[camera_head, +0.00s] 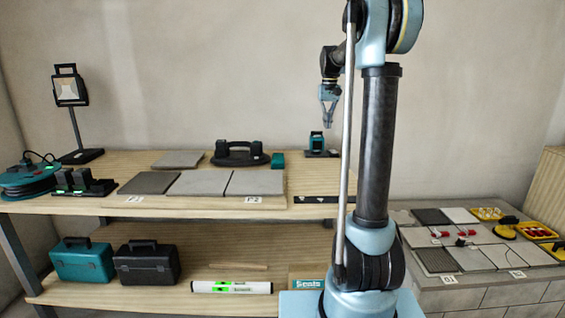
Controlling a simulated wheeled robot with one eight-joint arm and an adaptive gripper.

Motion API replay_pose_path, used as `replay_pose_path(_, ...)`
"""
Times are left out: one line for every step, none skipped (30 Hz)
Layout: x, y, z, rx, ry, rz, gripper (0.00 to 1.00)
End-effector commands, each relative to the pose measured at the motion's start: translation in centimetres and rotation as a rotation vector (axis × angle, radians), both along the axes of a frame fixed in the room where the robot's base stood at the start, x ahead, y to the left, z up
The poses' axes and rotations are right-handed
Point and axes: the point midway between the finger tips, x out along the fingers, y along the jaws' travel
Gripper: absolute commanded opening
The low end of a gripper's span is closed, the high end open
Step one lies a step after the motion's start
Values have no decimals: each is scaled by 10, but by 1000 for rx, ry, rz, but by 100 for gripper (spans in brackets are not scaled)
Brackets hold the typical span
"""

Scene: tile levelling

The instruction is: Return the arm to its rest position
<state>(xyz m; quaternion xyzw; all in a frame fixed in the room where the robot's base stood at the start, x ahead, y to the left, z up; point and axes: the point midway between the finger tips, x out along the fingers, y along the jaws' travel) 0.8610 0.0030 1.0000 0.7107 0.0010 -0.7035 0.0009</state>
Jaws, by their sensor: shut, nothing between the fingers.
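My arm (374,150) stands upright in front of the bench, right of the middle of the head view. Its upper part folds over near the top edge of the picture. My gripper (329,119) hangs from it, pointing down, left of the column. It is shut and empty, in the air in front of the back wall.
A wooden bench (70,207) holds grey tiles (200,183), a black double-cup lifter (239,153), a work lamp (70,88) and a cable reel (28,180). Toolboxes (147,263) and a level (231,287) lie on its lower shelf. A tiled block (500,295) stands right.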

Motion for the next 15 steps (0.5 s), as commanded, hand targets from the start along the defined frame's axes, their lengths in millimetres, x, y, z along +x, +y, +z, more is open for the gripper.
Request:
replay_pose_path(-7,1,0,0,-3,2,0)
replay_pose_path(-11,2,0,0,-4,3,0)
replay_pose_path(-15,2,0,0,-7,3,0)
replay_pose_path(-20,2,0,0,-8,4,0)
replay_pose_path(-25,2,0,0,-10,4,0)
replay_pose_path(-31,2,0,0,-13,4,0)
replay_pose_path(-36,2,-1,0,-15,5,0)
replay_pose_path(-42,2,-1,0,-17,5,0)
replay_pose_path(-50,2,-2,0,-20,5,0)
replay_pose_path(-58,2,-2,0,-22,6,0)
replay_pose_path(-65,2,-3,0,-25,6,0)
replay_pose_path(-77,2,-5,0,-29,6,0)
replay_pose_path(-86,2,-6,-1,-32,6,0)
replay_pose_path(-95,2,-8,-1,-36,7,0)
replay_pose_path(-107,2,-10,-1,-41,7,0)
